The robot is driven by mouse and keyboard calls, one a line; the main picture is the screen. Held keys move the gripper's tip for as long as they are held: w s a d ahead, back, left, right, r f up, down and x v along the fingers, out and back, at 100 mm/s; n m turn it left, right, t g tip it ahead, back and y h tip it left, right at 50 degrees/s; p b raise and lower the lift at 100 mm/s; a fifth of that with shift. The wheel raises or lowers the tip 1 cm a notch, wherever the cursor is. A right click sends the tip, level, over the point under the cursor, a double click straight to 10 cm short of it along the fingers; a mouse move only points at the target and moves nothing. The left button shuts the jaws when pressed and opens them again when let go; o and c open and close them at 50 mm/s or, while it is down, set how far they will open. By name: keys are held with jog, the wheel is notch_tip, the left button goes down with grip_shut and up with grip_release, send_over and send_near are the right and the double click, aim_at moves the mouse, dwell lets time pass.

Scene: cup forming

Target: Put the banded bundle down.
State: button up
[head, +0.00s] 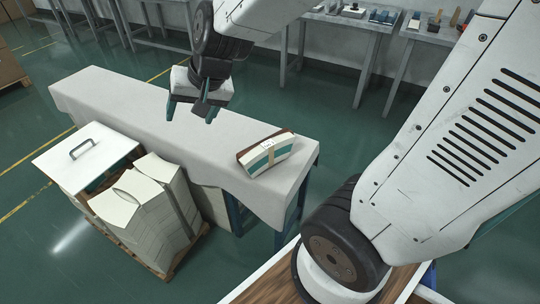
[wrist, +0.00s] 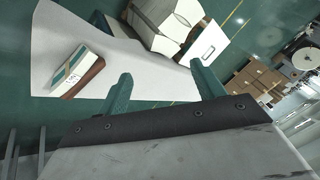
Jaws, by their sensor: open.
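The banded bundle (head: 267,152) is a stack of pale sheets with a teal and white band and a brown face. It lies near the right end of the cloth-covered table (head: 110,95). It also shows in the wrist view (wrist: 76,72), at the left. My gripper (head: 190,112) is open and empty above the middle of the table, up and to the left of the bundle and apart from it. Its teal fingers also show in the wrist view (wrist: 160,85), with nothing between them.
A pallet (head: 163,272) with several stacks of cream sheets (head: 140,225) stands in front of the table. A white lid with a handle (head: 88,156) lies on the stacks' left part. Workbenches (head: 372,22) line the back. Most of the cloth is clear.

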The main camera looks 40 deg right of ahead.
aim_at(264, 148)
jog(key=w+d+f+m+t+h, duration=0.1)
jog(key=w+d+f+m+h, duration=0.25)
jog(key=w+f, duration=0.4)
jog(key=w+d+f+m+t+h, duration=0.1)
jog(key=w+d+f+m+h, duration=0.1)
jog(key=w+d+f+m, duration=0.45)
jog(key=s+d+f+m+g+h, duration=0.1)
jog(key=s+d+f+h, duration=0.2)
jog(key=f, duration=0.1)
jog(key=s+d+f+m+g+h, duration=0.1)
jog(key=s+d+f+g+h, duration=0.1)
jog(key=f, duration=0.3)
jog(key=s+d+f+m+g+h, duration=0.1)
jog(key=s+d+f+m+h, duration=0.1)
jog(key=s+d+f+h, duration=0.1)
jog(key=shift+s+d+f+h, duration=0.3)
jog(key=shift+d+f+h, duration=0.3)
jog(key=shift+f+h, duration=0.25)
jog(key=shift+g, duration=0.3)
jog(key=x, duration=0.7)
jog(key=shift+s+d+f, duration=0.15)
jog(key=shift+d+f, duration=0.15)
jog(key=shift+f, duration=0.1)
grip_shut()
